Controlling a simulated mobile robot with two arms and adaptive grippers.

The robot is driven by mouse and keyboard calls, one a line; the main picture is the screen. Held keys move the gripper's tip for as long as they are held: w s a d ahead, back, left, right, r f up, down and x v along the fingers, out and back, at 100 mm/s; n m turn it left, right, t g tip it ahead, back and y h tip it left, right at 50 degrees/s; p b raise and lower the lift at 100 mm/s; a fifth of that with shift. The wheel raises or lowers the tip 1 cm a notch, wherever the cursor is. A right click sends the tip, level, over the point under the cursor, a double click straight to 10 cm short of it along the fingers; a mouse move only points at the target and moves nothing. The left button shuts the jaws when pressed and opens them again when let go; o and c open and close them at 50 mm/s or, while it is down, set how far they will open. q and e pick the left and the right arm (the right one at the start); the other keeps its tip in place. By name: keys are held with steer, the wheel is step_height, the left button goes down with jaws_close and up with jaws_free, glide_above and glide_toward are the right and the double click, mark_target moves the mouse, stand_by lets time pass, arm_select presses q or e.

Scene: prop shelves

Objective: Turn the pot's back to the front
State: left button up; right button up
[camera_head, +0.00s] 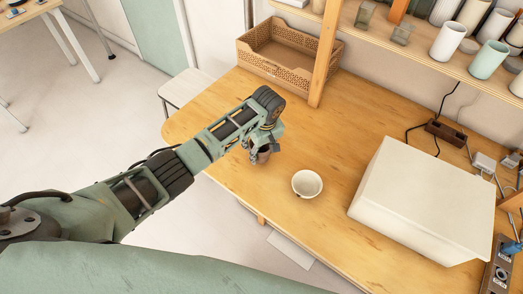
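A round white pot or bowl (307,184) stands upright on the table to the right, apart from the gripper. It looks empty and has a small dark mark low on its near side. My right gripper is not in view.
A large white box (425,200) fills the right of the table (335,130). A tan crate (285,50) stands at the back left, beside a wooden shelf post (324,55). Cups (448,40) line the shelf above. Cables lie behind the box. The table's middle is clear.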

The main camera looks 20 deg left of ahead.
arm_select(q)
steer(key=shift+d+r+n+p, duration=0.1)
steer(key=shift+r+n+p, duration=0.1)
steer(key=shift+n+p, duration=0.65)
steer(key=shift+n, duration=0.25)
steer(key=n+p, duration=0.1)
steer(key=n, duration=0.2)
steer(key=shift+g, duration=0.4)
steer(key=n, duration=0.3)
steer(key=shift+n+p, duration=0.35)
steer(key=shift+n, duration=0.05)
steer(key=n+g, duration=0.1)
steer(key=n, duration=0.4)
steer(key=shift+f, duration=0.2)
steer(key=shift+f+b, duration=0.75)
steer(key=shift+f, duration=0.25)
steer(key=o, duration=1.5)
steer(key=shift+c, duration=0.2)
